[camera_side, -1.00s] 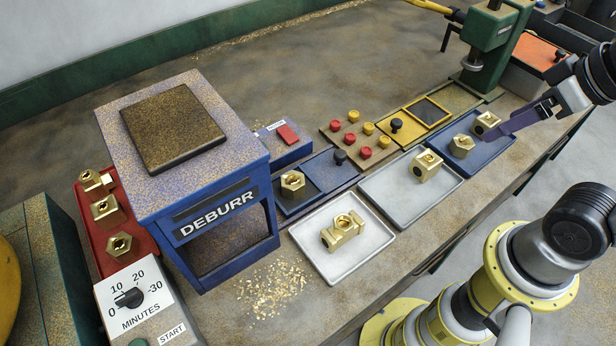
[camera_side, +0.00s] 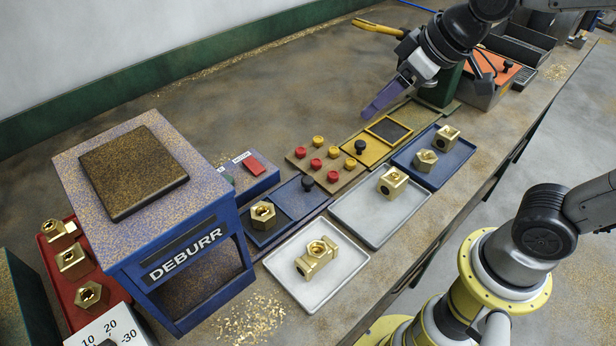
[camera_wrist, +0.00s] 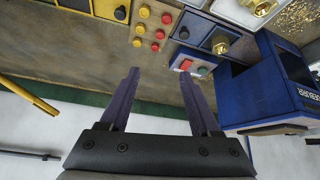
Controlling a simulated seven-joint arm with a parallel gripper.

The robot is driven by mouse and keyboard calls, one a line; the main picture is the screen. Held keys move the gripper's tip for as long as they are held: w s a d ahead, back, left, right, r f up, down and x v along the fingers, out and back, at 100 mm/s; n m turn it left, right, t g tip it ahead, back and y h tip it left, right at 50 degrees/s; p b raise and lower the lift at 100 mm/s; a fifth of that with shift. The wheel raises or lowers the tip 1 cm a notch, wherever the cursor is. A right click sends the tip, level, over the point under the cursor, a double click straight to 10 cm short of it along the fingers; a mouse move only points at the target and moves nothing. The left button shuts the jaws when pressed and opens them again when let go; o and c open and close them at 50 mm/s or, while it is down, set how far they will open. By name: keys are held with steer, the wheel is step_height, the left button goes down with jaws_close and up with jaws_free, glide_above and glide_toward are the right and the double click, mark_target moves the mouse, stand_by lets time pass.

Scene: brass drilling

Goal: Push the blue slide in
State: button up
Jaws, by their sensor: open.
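The blue slide (camera_side: 296,198) is a flat blue plate with a black knob, lying in a tray strip on the bench. Its left neighbour in the strip is a dark pocket (camera_side: 258,236) with a brass nut (camera_side: 263,214) in it. The slide also shows in the wrist view (camera_wrist: 196,24), ahead and right of the fingers, with its knob toward me. My gripper (camera_side: 373,112) is open and empty, above the bench behind the yellow slide, clear of the blue slide. Its two purple fingers (camera_wrist: 160,74) point forward in the wrist view.
A yellow slide (camera_side: 364,150) with a black knob and a board of red and yellow buttons (camera_side: 325,165) lie to the right. A blue box with a red button (camera_side: 254,166) and the DEBURR machine (camera_side: 190,250) stand left. Trays with brass parts (camera_side: 345,262) lie in front.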

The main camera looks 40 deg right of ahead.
steer(key=w+a+f+n+g, duration=0.1)
steer(key=w+a+f, duration=0.3)
steer(key=g, duration=0.1)
glide_toward(309, 180)
steer(key=shift+n, duration=0.4)
steer(key=x, duration=0.8)
steer(key=shift+w+f, duration=0.1)
steer(key=shift+f, duration=0.15)
jaws_close()
stand_by(0.5)
